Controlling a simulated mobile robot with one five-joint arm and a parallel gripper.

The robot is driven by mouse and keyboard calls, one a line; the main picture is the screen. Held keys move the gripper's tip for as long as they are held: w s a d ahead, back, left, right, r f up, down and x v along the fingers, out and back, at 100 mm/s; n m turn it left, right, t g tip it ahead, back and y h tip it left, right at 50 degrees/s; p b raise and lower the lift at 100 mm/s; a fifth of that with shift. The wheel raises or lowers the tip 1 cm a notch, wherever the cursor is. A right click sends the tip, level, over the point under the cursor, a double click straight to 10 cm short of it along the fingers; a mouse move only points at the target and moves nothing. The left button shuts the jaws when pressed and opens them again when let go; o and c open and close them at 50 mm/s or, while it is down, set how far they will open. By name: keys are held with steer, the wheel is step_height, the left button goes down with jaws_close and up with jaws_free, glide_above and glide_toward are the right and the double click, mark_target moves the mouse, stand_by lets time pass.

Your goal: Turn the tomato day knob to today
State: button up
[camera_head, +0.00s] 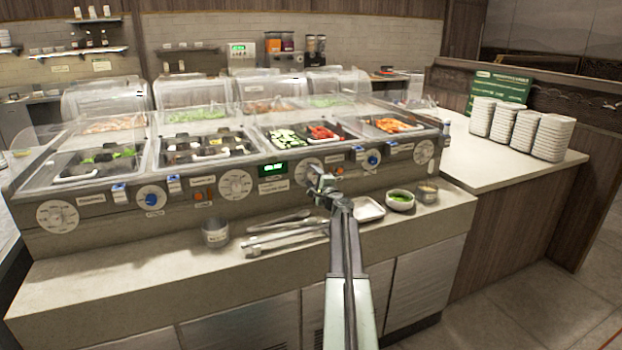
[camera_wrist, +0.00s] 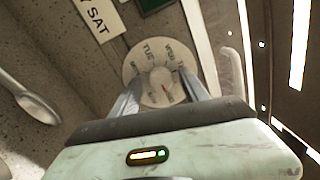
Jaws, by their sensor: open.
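A round cream day dial (camera_head: 309,171) sits on the counter's front panel below the red tomato bin (camera_head: 322,132). In the wrist view the dial (camera_wrist: 133,62) shows "TUE" and "WED" near its upper edge. A knob with a small red mark (camera_wrist: 162,85) is at its middle. My gripper (camera_head: 318,180) is in front of this dial. In the wrist view its open fingers (camera_wrist: 160,80) lie on either side of the knob; I cannot tell if they touch it. A white sign (camera_wrist: 99,20) ending in "SAT" is above left of the dial.
Other dials (camera_head: 237,185) and blue knobs (camera_head: 373,160) line the same panel.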

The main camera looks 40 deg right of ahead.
steer(key=v, duration=0.7)
steer(key=shift+s+a, duration=0.2)
steer(key=shift+s, duration=0.1)
steer(key=shift+s+f, duration=0.1)
